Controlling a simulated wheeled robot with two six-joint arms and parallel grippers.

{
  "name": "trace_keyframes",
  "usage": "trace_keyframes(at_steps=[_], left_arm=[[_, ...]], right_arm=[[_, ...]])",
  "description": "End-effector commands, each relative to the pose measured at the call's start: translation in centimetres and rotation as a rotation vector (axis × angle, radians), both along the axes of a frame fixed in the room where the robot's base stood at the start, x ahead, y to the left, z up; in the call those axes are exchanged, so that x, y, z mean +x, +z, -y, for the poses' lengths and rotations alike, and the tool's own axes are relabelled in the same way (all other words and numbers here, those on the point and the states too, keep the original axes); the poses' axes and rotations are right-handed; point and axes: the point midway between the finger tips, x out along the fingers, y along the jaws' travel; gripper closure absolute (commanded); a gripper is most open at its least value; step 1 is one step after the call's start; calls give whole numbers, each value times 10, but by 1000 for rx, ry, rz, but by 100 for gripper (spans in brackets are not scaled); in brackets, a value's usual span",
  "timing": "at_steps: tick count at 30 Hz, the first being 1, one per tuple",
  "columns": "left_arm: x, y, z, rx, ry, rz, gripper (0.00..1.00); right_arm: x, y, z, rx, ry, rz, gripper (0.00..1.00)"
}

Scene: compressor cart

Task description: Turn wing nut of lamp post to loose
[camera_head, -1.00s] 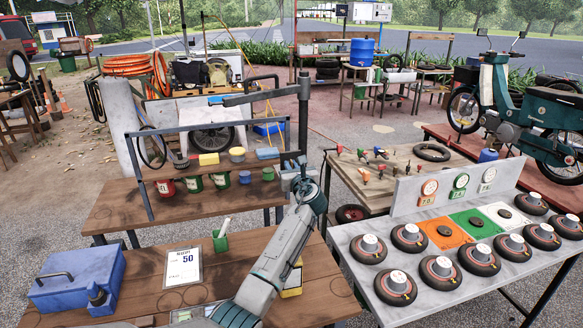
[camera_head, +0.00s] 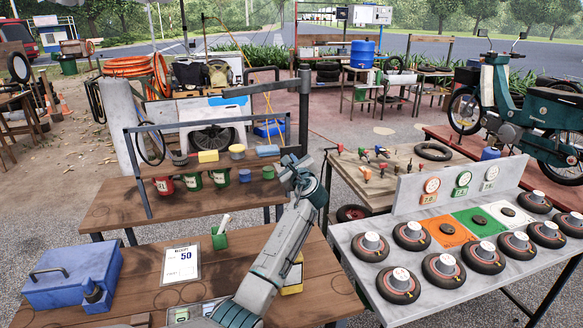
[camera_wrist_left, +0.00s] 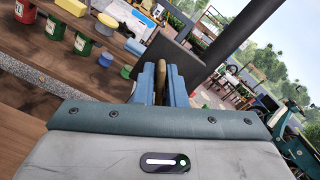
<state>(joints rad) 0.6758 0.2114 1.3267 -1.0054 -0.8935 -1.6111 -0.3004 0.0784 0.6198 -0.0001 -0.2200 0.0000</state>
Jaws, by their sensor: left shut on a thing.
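The lamp post (camera_head: 305,115) is a dark upright post with a side arm, standing at the right end of the shelf rack; its dark shaft also crosses the wrist view (camera_wrist_left: 232,30). My left gripper (camera_head: 290,165) is at the lower part of the post. In the wrist view its two blue fingers (camera_wrist_left: 162,75) are closed around a narrow brass-brown piece, which appears to be the wing nut (camera_wrist_left: 162,73). Most of the nut is hidden between the fingers, so its turn cannot be read. A dark block of the post lies just beyond them. My right gripper is not in view.
The rack shelf (camera_head: 105,208) beside the post holds red and green cans (camera_head: 193,180), a yellow block (camera_head: 208,156) and other small items. A blue toolbox (camera_head: 72,276) sits on the front wooden table. A grey table with several wheels (camera_head: 400,284) stands at right.

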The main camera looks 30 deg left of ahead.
Motion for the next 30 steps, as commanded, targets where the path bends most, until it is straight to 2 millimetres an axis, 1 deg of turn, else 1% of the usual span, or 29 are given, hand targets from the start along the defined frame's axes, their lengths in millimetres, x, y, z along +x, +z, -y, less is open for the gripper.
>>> trace_keyframes(at_steps=[1,12,21,30], left_arm=[[0,-4,0,-27,1,33,100],[-1,-6,-1,-258,1,301,100],[-2,-8,-2,-439,3,513,100],[-2,-9,-2,-587,3,684,100]], right_arm=[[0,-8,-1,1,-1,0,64],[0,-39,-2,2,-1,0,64],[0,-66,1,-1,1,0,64],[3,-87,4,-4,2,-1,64]])
